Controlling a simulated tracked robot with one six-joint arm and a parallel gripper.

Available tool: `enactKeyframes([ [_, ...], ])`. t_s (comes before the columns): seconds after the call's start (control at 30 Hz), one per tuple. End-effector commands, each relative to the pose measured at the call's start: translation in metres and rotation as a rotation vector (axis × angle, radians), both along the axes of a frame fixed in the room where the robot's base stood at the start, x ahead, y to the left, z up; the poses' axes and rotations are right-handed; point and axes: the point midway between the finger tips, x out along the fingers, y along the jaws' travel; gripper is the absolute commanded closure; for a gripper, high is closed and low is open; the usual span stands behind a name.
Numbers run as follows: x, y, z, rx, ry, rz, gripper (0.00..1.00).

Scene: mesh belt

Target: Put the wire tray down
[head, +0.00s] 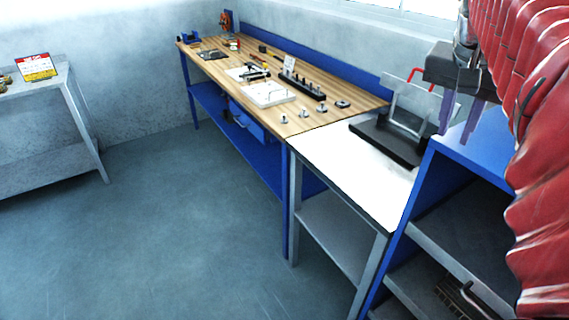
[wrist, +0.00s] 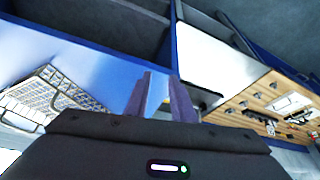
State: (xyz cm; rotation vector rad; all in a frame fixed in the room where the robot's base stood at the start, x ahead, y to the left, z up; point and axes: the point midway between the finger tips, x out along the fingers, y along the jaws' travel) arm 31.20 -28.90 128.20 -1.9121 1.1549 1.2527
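The wire tray (wrist: 50,95), a pale metal mesh, shows at the left of the wrist view. It appears to rest on the blue top (wrist: 95,72) of a shelf unit, to the left of my gripper and apart from its fingers. My gripper (wrist: 162,78) has its two purple fingers apart with nothing held between them. In the head view my gripper (head: 460,120) hangs above the blue shelf unit (head: 475,155) at the right. I cannot make out the wire tray on the top there; my red arm covers that side.
A white table (head: 350,165) adjoins the shelf unit, with a black stand (head: 385,140) at its back. A wooden workbench (head: 300,118) with tools and small parts stands beyond. A dark ribbed object (head: 460,303) sits on a lower shelf. The floor (head: 180,220) is clear.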

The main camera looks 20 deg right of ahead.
Motion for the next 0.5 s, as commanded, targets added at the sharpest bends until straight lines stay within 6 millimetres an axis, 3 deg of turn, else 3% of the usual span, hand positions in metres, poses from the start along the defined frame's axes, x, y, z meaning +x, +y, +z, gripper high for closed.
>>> enactKeyframes([
  [0.03,0.007,0.021,-0.009,-0.001,-0.002,0.07,0.78],
  [0.23,0.024,0.093,-0.05,-0.01,-0.012,0.333,0.78],
  [0.5,0.023,0.188,-0.111,-0.025,-0.034,0.676,0.78],
])
